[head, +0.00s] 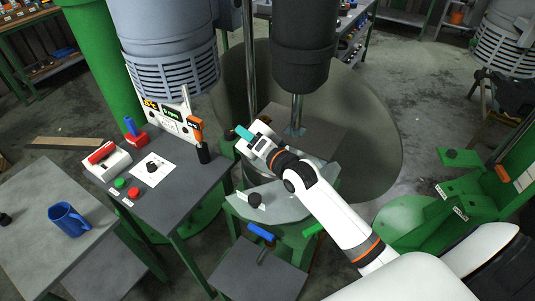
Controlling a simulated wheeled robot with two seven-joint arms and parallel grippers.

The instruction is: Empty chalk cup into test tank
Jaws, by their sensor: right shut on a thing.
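My right gripper (250,139) reaches in from the lower right, over the near part of the large round tank. It is shut on a small teal thing at its tip, which looks like the chalk cup (243,132). Most of the cup is hidden by the gripper, so I cannot see its contents or how far it tilts. The test tank (376,140) is a wide, olive-grey vessel below the dark mixer head and its shaft. My left gripper is not in view.
The mixer's dark housing (303,50) and shaft stand close behind the gripper. A control table (175,205) with a red switch, buttons and an orange-topped handle is at left. A blue mug (68,220) stands on the grey table at far left. Green machine parts (425,215) are at right.

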